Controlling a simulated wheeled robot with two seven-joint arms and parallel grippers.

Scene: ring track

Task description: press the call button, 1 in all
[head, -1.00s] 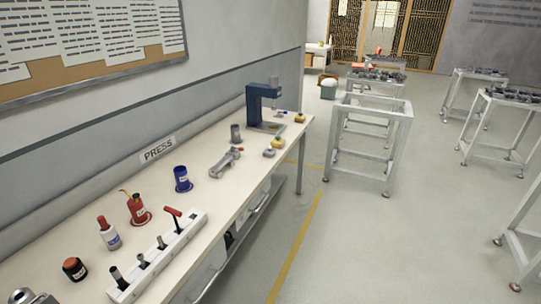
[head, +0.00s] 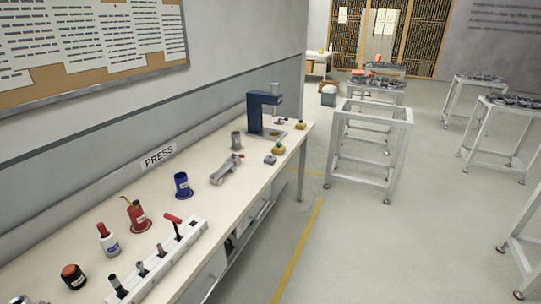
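I cannot make out a call button for certain in the head view. Two small yellow-topped items lie near the right edge of the long workbench (head: 215,205): a nearer one (head: 278,149) and a farther one (head: 300,125). They are too small to identify. Neither of my grippers is in view.
The bench runs along the left wall and holds a blue press (head: 260,112), a grey vise (head: 225,170), a blue can (head: 182,186), a red oil can (head: 135,214) and a white tool rack (head: 160,268). Metal frame tables (head: 372,150) stand at the right. The floor (head: 350,250) between is clear.

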